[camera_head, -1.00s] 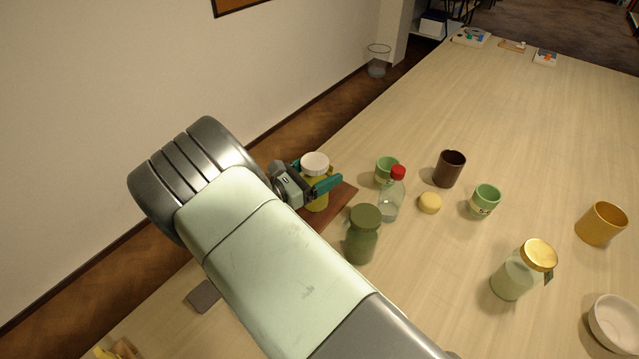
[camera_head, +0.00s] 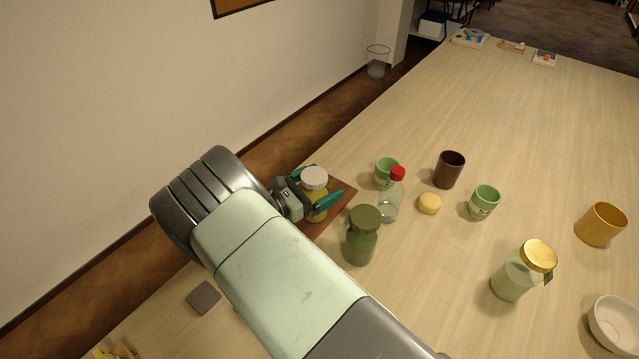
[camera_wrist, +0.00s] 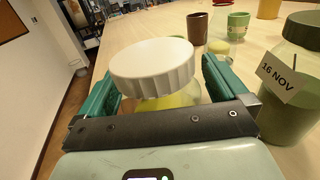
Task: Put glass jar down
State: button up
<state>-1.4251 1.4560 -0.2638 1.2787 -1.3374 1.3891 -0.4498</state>
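The glass jar (camera_head: 317,209) has a white lid and yellowish contents. It appears upright on a reddish-brown board (camera_head: 343,196) at the table's left edge; its base is partly hidden by a finger. My gripper (camera_head: 316,187) has its teal fingers spread on either side of the jar, just below the lid. In the wrist view, the white lid (camera_wrist: 153,66) sits between my fingers, with the yellow body below it. The fingers look wide apart; contact with the glass is hard to make out.
Close right of the board stand a dark green jar (camera_head: 361,246), a clear red-capped bottle (camera_head: 390,208) and a green cup (camera_head: 385,170). A brown cup (camera_head: 449,170), another green cup (camera_head: 484,203) and a gold-lidded jar (camera_head: 510,277) stand farther right. The far table is mostly clear.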

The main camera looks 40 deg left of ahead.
jog(key=shift+r, duration=0.15)
jog(key=v, duration=1.2)
